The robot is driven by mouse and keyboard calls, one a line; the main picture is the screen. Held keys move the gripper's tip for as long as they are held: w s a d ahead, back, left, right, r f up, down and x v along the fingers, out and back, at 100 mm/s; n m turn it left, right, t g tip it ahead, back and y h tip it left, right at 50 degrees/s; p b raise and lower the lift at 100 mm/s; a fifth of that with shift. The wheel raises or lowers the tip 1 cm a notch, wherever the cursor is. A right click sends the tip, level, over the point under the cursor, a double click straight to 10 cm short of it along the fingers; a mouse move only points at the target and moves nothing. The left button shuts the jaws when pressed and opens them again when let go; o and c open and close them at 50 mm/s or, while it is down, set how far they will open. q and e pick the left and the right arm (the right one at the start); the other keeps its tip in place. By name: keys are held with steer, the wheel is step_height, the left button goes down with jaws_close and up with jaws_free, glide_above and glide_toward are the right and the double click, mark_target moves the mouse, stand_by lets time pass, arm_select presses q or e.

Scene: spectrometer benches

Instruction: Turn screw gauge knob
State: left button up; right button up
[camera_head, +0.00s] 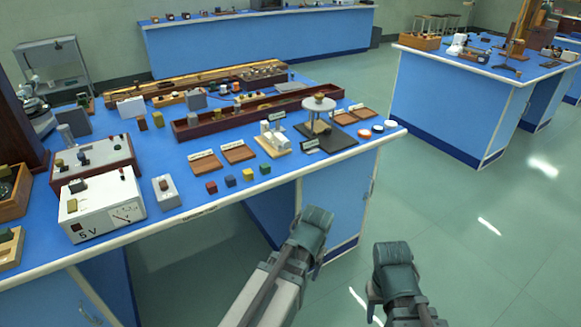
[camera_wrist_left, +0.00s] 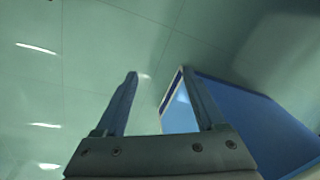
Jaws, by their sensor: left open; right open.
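I cannot pick out a screw gauge or its knob for certain among the small instruments on the blue bench (camera_head: 230,192). My left gripper shows in the left wrist view (camera_wrist_left: 158,76), with its two fingers spread and nothing between them. Behind the fingers are floor and a blue bench side. In the head view my left arm's end (camera_head: 312,228) is in front of the bench's near edge, apart from the bench items. My right gripper (camera_head: 390,262) is farther right, over the floor, open and away from any object.
A white power supply box (camera_head: 101,207) stands at the bench's near left. Several coloured cubes (camera_head: 230,181), wooden trays (camera_head: 205,162) and a round-topped stand (camera_head: 318,119) are on the bench. Another blue bench (camera_head: 440,105) stands at the right, with open floor (camera_head: 455,225) in front of it.

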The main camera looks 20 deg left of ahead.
arm_select(q)
steer(key=w+a+m+t+y+b, duration=0.3)
steer(key=w+a+m+y, duration=0.3)
steer(key=w+a+m, duration=0.3)
steer(key=w+d+r+m+t+y, duration=0.2)
steer(key=w+r+m+t+y, duration=0.1)
steer(key=w+r+m, duration=0.4)
steer(key=w+d+r+m+t+y, duration=0.2)
steer(key=w+r+m+t+y, duration=0.2)
steer(key=w+r+m, duration=0.3)
step_height(320, 180, up, 3)
steer(key=shift+r, duration=0.15)
arm_select(e)
step_height(320, 180, down, 4)
steer(key=shift+f, duration=0.25)
arm_select(q)
steer(key=shift+a, duration=0.15)
arm_select(e)
steer(key=shift+a, duration=0.1)
